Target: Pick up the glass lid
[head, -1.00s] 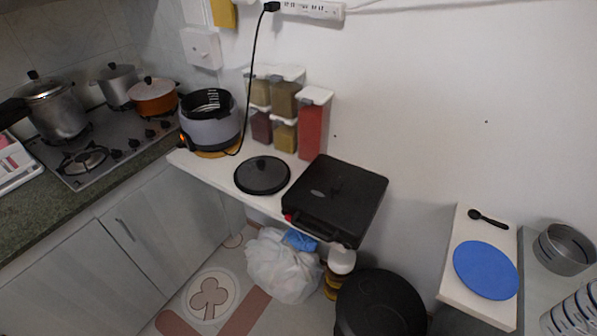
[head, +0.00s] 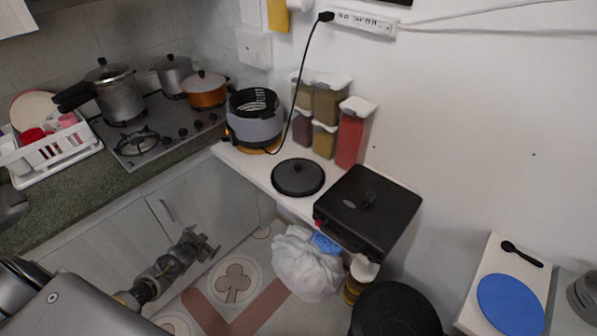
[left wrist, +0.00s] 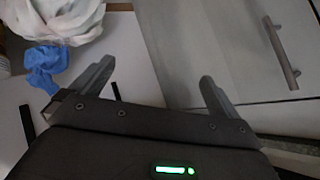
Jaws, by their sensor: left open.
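A round dark lid with a black knob (head: 298,177) lies flat on the white shelf (head: 251,165), between the grey cooker and the black case; its glass looks dark. My left gripper (head: 210,246) is in the lower left of the head view, below the shelf and in front of the grey cabinets, well apart from the lid. In the left wrist view its two fingers (left wrist: 155,88) are spread with nothing between them. The lid does not show in the left wrist view. My right gripper is not in view.
The grey cooker (head: 254,119) stands left of the lid, with spice dispensers (head: 325,105) behind. A black case (head: 367,211) sits close on its right. A black cord hangs down by the cooker. White bags (head: 305,264) lie below the shelf. The cabinet handle (left wrist: 281,53) is near my left gripper.

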